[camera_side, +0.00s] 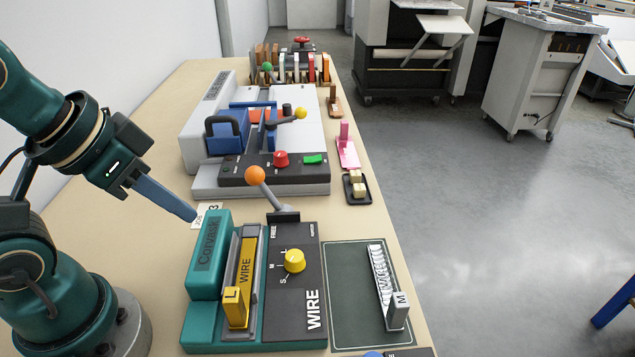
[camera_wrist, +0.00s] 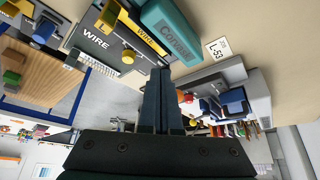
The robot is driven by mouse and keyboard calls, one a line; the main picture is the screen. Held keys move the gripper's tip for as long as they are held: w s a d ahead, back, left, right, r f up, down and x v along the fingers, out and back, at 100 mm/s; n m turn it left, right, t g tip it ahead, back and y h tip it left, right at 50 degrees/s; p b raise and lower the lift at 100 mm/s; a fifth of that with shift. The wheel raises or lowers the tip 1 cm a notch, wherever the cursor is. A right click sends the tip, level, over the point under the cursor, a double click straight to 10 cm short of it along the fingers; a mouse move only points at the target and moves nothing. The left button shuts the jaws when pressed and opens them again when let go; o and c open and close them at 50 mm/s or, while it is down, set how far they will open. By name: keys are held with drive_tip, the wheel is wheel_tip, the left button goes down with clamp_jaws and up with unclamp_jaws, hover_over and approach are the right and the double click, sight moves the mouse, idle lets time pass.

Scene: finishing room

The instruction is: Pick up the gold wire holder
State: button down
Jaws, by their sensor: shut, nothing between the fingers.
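The gold wire holder (camera_side: 246,265), a long yellow bar lettered WIRE with an upright block marked L at its near end, sits in a slot of the teal and black wire machine (camera_side: 203,315). It also shows in the wrist view (camera_wrist: 138,27), near the top. My gripper (camera_side: 192,215) is shut and empty, pointing down and right just behind the machine's far left corner, apart from the holder.
An orange-knobbed lever (camera_side: 255,175) and a yellow dial (camera_side: 294,260) stand right of the holder. A silver holder marked M (camera_side: 397,310) lies on a dark mat (camera_side: 350,300). A grey machine (camera_side: 207,178) stands behind. A label card (camera_wrist: 217,49) lies on the table.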

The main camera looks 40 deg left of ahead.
sight(232, 288)
idle(0.4)
drive_tip(key=c, duration=0.6)
unclamp_jaws()
drive_tip(key=shift+c, duration=0.2)
drive_tip(key=d+f+n+g, duration=0.1)
drive_tip(key=d+f+n, duration=0.1)
drive_tip(key=n, duration=0.1)
drive_tip(key=d+f+n+g, duration=0.2)
drive_tip(key=d+n, duration=0.1)
drive_tip(key=w+d+f+n+g, duration=0.1)
drive_tip(key=d+f+n+g, duration=0.1)
drive_tip(key=n, duration=0.1)
drive_tip(key=shift+d, duration=0.35)
drive_tip(key=shift+s+d+f+g, duration=0.2)
drive_tip(key=shift+s+f+g, duration=0.1)
drive_tip(key=shift+f, duration=2.5)
